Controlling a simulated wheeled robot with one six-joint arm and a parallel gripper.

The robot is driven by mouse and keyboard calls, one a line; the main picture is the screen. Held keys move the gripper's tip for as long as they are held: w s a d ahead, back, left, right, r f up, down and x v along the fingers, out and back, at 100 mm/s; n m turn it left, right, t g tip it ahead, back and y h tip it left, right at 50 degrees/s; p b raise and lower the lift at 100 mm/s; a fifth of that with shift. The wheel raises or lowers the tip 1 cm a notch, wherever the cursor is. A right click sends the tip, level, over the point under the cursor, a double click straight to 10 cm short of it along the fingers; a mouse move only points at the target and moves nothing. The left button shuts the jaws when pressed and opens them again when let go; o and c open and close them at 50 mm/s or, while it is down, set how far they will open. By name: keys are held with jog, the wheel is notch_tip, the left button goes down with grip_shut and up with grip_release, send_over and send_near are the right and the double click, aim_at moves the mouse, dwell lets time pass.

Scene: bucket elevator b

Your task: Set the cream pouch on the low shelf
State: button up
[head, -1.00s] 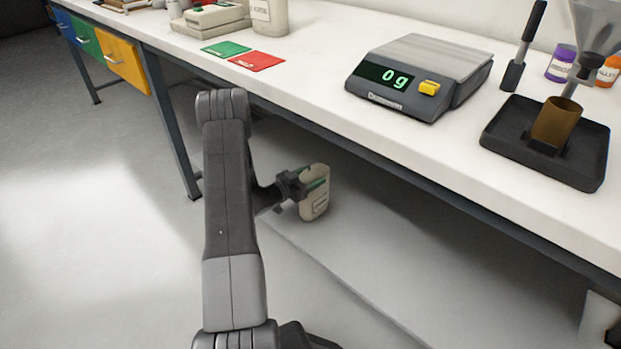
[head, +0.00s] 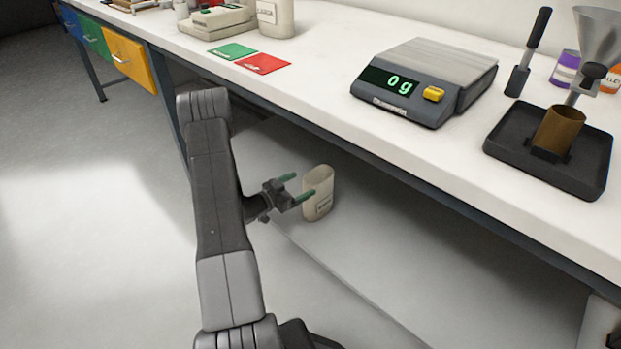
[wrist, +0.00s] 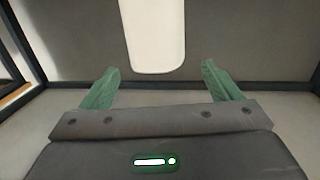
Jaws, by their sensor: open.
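The cream pouch (head: 318,194) stands upright on the low shelf (head: 372,248) under the bench, near the shelf's left end. It has a small dark label on its front. My gripper (head: 299,187) is open and just left of the pouch, with its green fingertips pointing toward it. In the wrist view the pouch (wrist: 154,35) is ahead of my open green fingers (wrist: 157,85), centred between them and clear of both.
The white bench top (head: 330,60) is above the shelf, with its dark front rail (head: 400,182) over the arm's reach. A scale (head: 425,80) reading 0 g and a black tray (head: 590,160) stand on top. The shelf right of the pouch is clear.

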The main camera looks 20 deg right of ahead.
aim_at(315, 170)
jog(key=v, duration=0.5)
jog(key=shift+a, duration=0.1)
jog(key=x, duration=0.4)
jog(key=b+x, duration=0.1)
jog(key=x, duration=0.3)
jog(key=b+x, duration=0.1)
jog(key=x, duration=0.3)
jog(key=shift+f, duration=0.35)
notch_tip(315, 170, up, 3)
jog(key=shift+r+p, duration=0.1)
jog(key=shift+p, duration=0.5)
jog(key=shift+r, duration=0.55)
jog(key=shift+f, duration=0.1)
